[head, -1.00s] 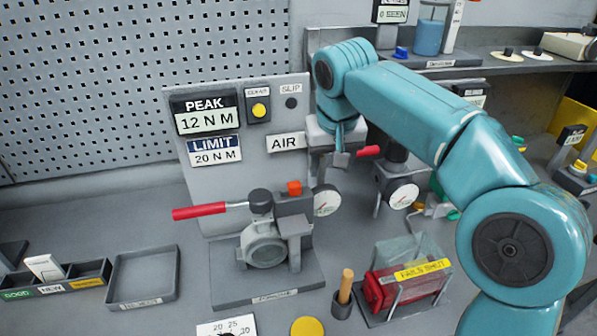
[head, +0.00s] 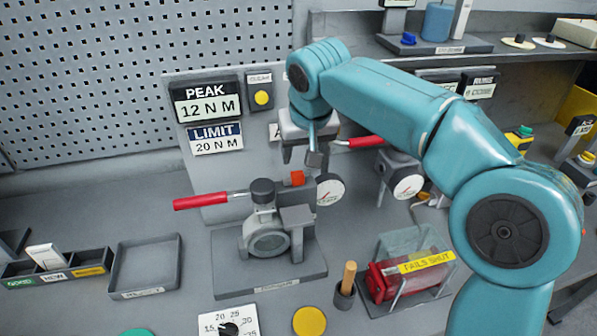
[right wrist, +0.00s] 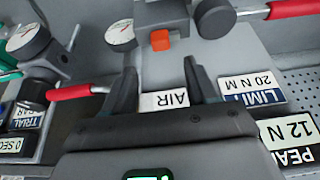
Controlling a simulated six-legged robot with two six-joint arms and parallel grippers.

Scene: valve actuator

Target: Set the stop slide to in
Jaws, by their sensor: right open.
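A small orange block (head: 297,178) sits on top of the grey clamp-like valve fixture (head: 296,214), next to a dial gauge (head: 329,190). It may be the stop slide; no label on it can be read. The block also shows in the right wrist view (right wrist: 160,40), beyond the fingertips. My right gripper (head: 316,157) hangs above and just right of the block in the head view, apart from it. Its two fingers (right wrist: 160,72) are spread and empty, with the AIR label behind them. My left gripper is not in view.
A red-handled lever (head: 208,201) sticks out left of the fixture, and another red handle (head: 366,142) is right of my gripper. A second gauge (head: 407,186) stands to the right. The sign panel (head: 226,160) is close behind. An empty tray (head: 146,293) lies at left.

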